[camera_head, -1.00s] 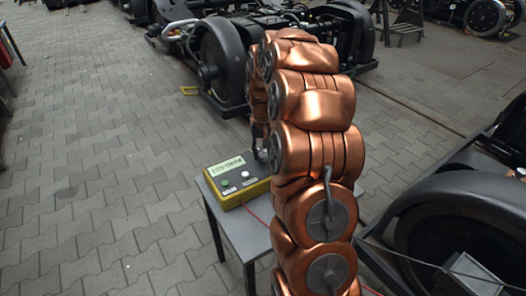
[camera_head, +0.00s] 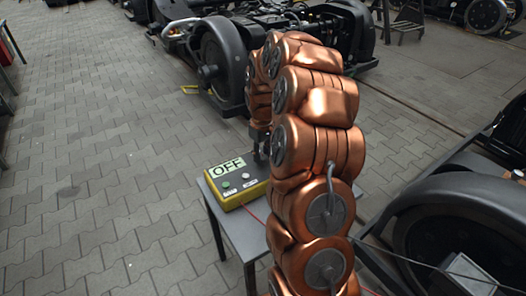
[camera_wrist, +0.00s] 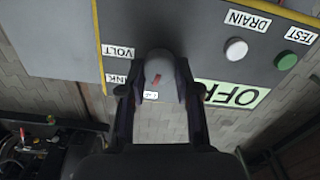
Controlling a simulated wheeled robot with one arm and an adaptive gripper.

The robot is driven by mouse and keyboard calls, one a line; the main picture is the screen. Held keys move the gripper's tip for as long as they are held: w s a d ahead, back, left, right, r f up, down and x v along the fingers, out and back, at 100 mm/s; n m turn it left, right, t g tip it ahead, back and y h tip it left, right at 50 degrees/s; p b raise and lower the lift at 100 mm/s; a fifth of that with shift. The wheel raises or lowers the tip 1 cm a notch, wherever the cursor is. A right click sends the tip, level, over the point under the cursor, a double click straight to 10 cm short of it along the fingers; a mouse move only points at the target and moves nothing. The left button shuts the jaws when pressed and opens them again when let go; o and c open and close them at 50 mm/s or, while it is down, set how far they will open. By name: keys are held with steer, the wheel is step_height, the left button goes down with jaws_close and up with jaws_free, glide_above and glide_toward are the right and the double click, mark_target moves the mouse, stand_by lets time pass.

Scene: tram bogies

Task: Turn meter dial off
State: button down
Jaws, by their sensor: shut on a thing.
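The meter (camera_head: 236,181) is a yellow box with a dark top, on a small grey table in the head view. Its display (camera_head: 228,167) reads OFF, and shows upside down in the wrist view (camera_wrist: 232,95). The grey dial (camera_wrist: 159,72) with a red mark sits between the fingers of my gripper (camera_wrist: 160,90), which is shut on it. Labels VOLT and another, partly covered one lie beside the dial. In the head view my arm hides the dial and most of the gripper.
A white button (camera_wrist: 236,49) labelled DRAIN and a green button (camera_wrist: 286,60) labelled TEST are on the meter's top. Black bogies (camera_head: 222,66) stand behind, another at the right. Paved floor at left is clear.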

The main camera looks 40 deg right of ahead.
mark_target(262, 156)
steer(key=shift+n+p, duration=0.3)
steer(key=shift+n, duration=0.8)
steer(key=c, duration=0.8)
jaws_free()
steer(key=shift+r, duration=0.1)
step_height(262, 156, up, 12)
steer(key=shift+a, duration=0.1)
